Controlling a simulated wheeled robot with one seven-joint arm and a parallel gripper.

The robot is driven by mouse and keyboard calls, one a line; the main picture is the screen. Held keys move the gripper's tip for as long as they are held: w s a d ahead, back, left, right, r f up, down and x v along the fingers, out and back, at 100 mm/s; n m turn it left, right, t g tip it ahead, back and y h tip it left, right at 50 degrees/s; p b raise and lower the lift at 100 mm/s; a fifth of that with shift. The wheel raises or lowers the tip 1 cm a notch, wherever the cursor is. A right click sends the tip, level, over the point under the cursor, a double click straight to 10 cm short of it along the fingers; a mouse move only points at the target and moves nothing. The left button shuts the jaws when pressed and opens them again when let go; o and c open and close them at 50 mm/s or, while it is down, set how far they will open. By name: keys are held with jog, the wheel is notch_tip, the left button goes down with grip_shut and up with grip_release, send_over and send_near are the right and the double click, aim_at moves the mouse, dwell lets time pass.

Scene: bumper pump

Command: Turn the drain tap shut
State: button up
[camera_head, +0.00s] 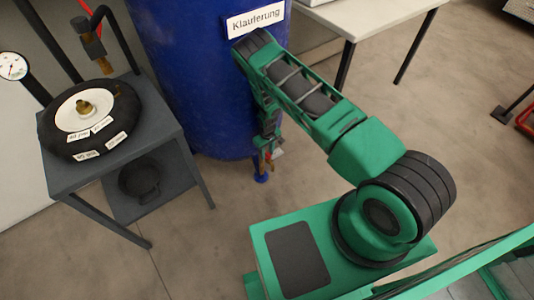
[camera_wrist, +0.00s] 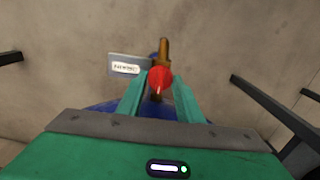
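The drain tap is low on the front of a blue drum (camera_head: 195,75). In the wrist view its brass body (camera_wrist: 165,52) points away and its red handle (camera_wrist: 159,79) shows end-on. My gripper (camera_head: 266,142) reaches down along the drum to the tap. In the wrist view my gripper (camera_wrist: 161,78) has its two green fingers apart, one on each side of the red handle. The gap looks narrow; I cannot tell whether they touch it.
A small labelled plate (camera_wrist: 127,66) sits left of the tap, close to my left finger. A grey cart (camera_head: 95,180) with a tyre (camera_head: 118,140) stands left of the drum. A white table (camera_head: 370,15) stands behind at right. The floor between is clear.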

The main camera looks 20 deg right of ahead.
aim_at(267, 154)
jog(key=o, duration=0.4)
jog(key=shift+o, duration=0.2)
jog(key=shift+r, duration=0.1)
notch_tip(267, 154, up, 10)
jog(key=shift+r, duration=0.25)
dwell(0.5)
